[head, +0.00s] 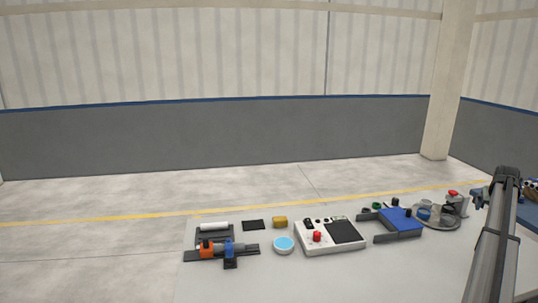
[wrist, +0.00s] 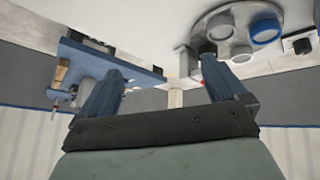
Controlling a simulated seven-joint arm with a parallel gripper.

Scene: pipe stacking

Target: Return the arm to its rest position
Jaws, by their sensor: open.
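My gripper shows in the wrist view (wrist: 165,72), with two blue fingers spread apart and nothing between them. In that view the table is along the top, and the fingers are in front of a blue board (wrist: 110,58) on the left and a round grey tray (wrist: 240,57) on the right. In the head view my arm (head: 492,240) rises at the right edge. Blue-grey parts beside it, near the table's right end, may be my gripper, but they are too small to be sure.
The front of the table is clear.

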